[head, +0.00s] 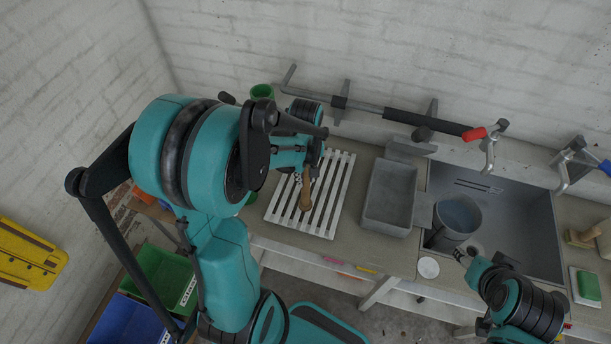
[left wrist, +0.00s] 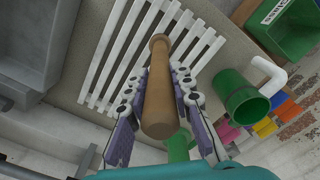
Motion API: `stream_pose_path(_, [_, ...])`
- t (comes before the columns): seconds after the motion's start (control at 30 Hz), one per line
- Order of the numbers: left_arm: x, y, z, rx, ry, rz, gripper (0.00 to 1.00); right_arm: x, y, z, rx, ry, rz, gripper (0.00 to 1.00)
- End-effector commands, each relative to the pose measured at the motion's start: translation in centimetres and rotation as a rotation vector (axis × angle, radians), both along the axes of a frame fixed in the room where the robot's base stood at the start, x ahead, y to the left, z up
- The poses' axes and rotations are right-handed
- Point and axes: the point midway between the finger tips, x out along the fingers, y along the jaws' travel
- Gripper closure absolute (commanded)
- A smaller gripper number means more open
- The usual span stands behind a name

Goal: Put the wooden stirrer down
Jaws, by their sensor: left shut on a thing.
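The wooden stirrer (head: 306,192) is a brown rounded stick over the white slatted rack (head: 338,200) in the head view. My left gripper (head: 308,168) is shut on it, mostly behind my own arm there. In the left wrist view the stirrer (left wrist: 159,85) runs lengthwise between the two fingers of the left gripper (left wrist: 160,92), its far end over the slats of the rack (left wrist: 120,62). I cannot tell whether it touches the rack. My right gripper (head: 462,256) is beside the grey metal pot (head: 457,217); its fingers are too small to read.
A grey tray (head: 390,196) stands right of the rack, then the sink (head: 520,225) with the pot. A green cup (head: 262,91) stands at the back. A white round disc (head: 428,267) lies near the front edge.

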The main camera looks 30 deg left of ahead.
Motion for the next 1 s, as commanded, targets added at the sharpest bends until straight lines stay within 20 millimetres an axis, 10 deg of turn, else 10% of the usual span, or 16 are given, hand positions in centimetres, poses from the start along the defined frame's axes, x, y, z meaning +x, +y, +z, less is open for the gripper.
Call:
stream_pose_path(0.1, [0.0,0.0,-0.1,0.0,0.0,0.0,0.57,0.0,0.0,-0.1,0.0,0.0,0.0,0.49])
stream_pose_path(0.5, [0.0,0.0,0.6,0.0,0.0,0.0,0.57,0.0,0.0,0.4,0.0,0.0,0.0,0.49])
stream_pose_path(1.0, [0.0,0.0,10.4,0.0,0.0,0.0,0.57,0.0,0.0,1.8,0.0,0.0,0.0,0.49])
